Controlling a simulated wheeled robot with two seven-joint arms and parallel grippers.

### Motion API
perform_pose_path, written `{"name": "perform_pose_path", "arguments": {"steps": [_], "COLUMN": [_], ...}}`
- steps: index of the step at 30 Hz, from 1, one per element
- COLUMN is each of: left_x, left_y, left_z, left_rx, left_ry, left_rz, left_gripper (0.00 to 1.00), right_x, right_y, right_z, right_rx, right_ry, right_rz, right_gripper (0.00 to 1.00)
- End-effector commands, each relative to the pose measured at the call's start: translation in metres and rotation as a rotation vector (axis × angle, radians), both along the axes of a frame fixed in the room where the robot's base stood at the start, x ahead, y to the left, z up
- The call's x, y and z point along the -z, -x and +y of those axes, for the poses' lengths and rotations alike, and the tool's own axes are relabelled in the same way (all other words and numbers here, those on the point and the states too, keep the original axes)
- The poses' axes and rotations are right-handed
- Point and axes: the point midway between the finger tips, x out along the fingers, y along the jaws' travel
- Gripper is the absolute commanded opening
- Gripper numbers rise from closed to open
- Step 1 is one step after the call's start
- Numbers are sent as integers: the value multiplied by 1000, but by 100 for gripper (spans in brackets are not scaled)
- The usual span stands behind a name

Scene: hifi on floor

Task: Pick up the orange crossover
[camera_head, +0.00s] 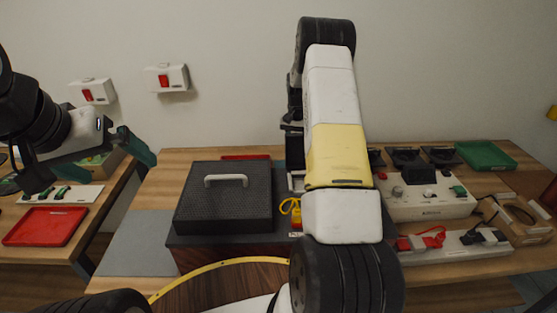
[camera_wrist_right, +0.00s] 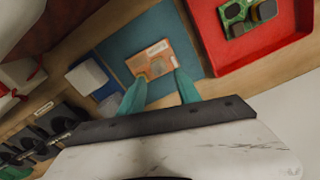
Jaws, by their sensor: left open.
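The orange crossover (camera_wrist_right: 152,60) is a flat orange board with small parts on it. It lies on a blue mat (camera_wrist_right: 122,48) in the right wrist view; in the head view I cannot see it. My right gripper (camera_wrist_right: 158,76) is open, its two teal fingers apart and pointing at the near edge of the board. The fingertips overlap that edge in the picture; I cannot tell whether they touch it. My left gripper (camera_head: 88,168) is open and empty, raised at the left in the head view.
A red tray (camera_wrist_right: 211,50) with a green board (camera_wrist_right: 240,12) lies beside the mat. A black speaker grille with a handle (camera_head: 222,197) covers part of the table. A power strip (camera_head: 455,246) and a white device (camera_head: 428,203) stand at right. My right arm hides the table's middle.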

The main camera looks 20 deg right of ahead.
Motion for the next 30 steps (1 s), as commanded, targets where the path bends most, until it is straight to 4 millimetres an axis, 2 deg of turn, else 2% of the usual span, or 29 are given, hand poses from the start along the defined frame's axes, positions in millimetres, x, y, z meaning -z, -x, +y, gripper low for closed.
{"name": "perform_pose_path", "arguments": {"steps": [6, 11, 19, 26, 27, 30], "left_x": [0, 0, 0, 0, 0, 0], "left_y": [0, 0, 0, 0, 0, 0], "left_z": [0, 0, 0, 0, 0, 0], "left_rx": [0, 0, 0, 0, 0, 0], "left_ry": [0, 0, 0, 0, 0, 0], "left_rz": [0, 0, 0, 0, 0, 0], "left_gripper": [100, 100, 100, 100, 100, 100], "right_x": [24, 37, 75, 79, 79, 79], "right_y": [0, 1, 1, 1, 1, 1], "right_z": [-1, -2, -4, -4, -4, -4], "right_rx": [3, 2, 2, 2, 2, 2], "right_ry": [0, 0, -1, 0, 0, 0], "right_rz": [4, 4, 3, 1, 1, 1], "right_gripper": [40, 40, 40, 40, 38, 18]}}
